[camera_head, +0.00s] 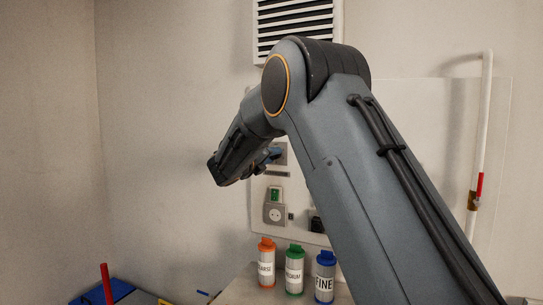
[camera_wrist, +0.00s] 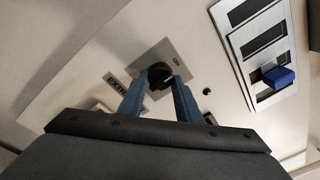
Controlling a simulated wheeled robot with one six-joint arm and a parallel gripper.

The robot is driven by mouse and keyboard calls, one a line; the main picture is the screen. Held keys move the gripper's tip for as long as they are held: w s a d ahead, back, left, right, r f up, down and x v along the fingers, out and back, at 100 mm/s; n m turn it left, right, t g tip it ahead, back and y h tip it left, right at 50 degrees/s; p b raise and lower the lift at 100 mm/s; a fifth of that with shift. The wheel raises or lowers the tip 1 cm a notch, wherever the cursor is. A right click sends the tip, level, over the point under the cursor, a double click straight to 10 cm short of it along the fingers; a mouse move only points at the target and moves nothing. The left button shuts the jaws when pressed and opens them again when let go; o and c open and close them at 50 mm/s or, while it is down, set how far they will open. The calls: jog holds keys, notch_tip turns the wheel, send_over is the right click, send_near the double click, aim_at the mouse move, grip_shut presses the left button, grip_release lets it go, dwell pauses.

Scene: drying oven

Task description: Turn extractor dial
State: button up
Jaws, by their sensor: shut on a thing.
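The extractor dial (camera_wrist: 160,76) is a black round knob with a pale mark on a grey square plate (camera_wrist: 184,50) in the wrist view. Lettering beginning "EXTR" is on a label (camera_wrist: 117,86) beside it, and "ON" is printed on the plate. My gripper (camera_wrist: 161,82) has its two blue fingers on either side of the knob, shut on it. In the head view my gripper (camera_head: 272,156) is at the wall panel, and my arm hides much of the panel; the dial cannot be made out there.
A slotted panel with a blue slider (camera_wrist: 279,76) lies right of the dial. In the head view, orange (camera_head: 266,265), green (camera_head: 294,272) and blue (camera_head: 325,279) labelled containers stand below on a ledge. A socket (camera_head: 274,213) is on the panel. A pipe with a red handle (camera_head: 479,186) is at right.

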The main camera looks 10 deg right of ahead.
dwell(0.3)
jog(key=o, duration=1)
jog(key=shift+o, duration=0.2)
jog(key=b+v, duration=0.2)
jog(key=v, duration=0.6)
